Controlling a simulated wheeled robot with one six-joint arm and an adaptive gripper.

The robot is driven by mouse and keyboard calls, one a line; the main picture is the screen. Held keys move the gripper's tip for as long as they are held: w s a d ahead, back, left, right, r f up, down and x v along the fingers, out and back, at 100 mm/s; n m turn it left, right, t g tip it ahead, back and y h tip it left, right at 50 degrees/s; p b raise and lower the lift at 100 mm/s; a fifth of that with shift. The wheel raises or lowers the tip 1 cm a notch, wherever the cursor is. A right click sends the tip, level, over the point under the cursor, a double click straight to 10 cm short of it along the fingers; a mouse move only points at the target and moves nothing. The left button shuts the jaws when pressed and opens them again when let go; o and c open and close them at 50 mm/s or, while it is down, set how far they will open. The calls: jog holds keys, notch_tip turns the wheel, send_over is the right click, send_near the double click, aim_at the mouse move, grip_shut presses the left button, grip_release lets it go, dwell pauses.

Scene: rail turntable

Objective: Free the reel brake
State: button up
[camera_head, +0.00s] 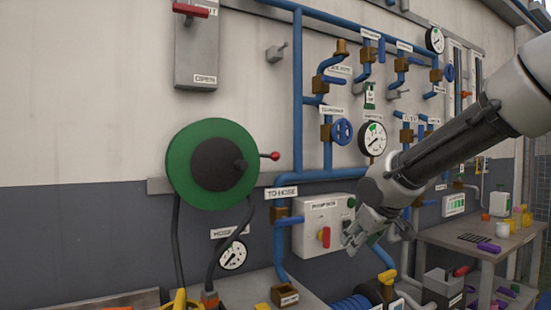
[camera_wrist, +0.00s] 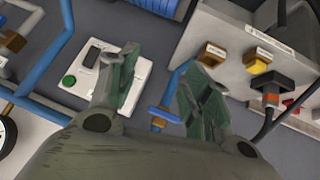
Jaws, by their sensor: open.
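A green reel (camera_head: 180,160) with a dark hub (camera_head: 216,165) is mounted on the wall left of centre in the head view. A short dark lever with a red knob (camera_head: 271,155) sticks out to the right from the hub. I cannot tell for sure that this lever is the brake. My gripper (camera_head: 362,236) is open and empty, to the right of and lower than the reel, in front of the pump box area. In the wrist view its two fingers (camera_wrist: 160,82) are spread with nothing between them. The reel is not recognisable in the wrist view.
A white box with a red switch (camera_head: 324,236) sits on the wall behind my gripper. Blue pipes (camera_head: 297,90), valves and gauges (camera_head: 372,138) cover the wall. Black hoses hang below the reel. A bench (camera_head: 480,240) stands at right. The wrist view shows a box with coloured blocks (camera_wrist: 259,62).

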jog(key=w+a+r+n+t+y, duration=0.2)
jog(key=w+a+r+t+y, duration=0.2)
jog(key=w+a+r, duration=0.5)
jog(key=n+t+y, duration=0.2)
jog(key=n+y, duration=0.1)
jog(key=y, duration=0.2)
send_near(279, 157)
jog(key=x, duration=0.4)
jog(key=shift+w+a+m, duration=0.25)
jog(key=shift+a+m, duration=0.05)
jog(key=x, duration=0.6)
jog(key=shift+w+a, duration=0.2)
jog(key=shift+w, duration=0.15)
grip_shut()
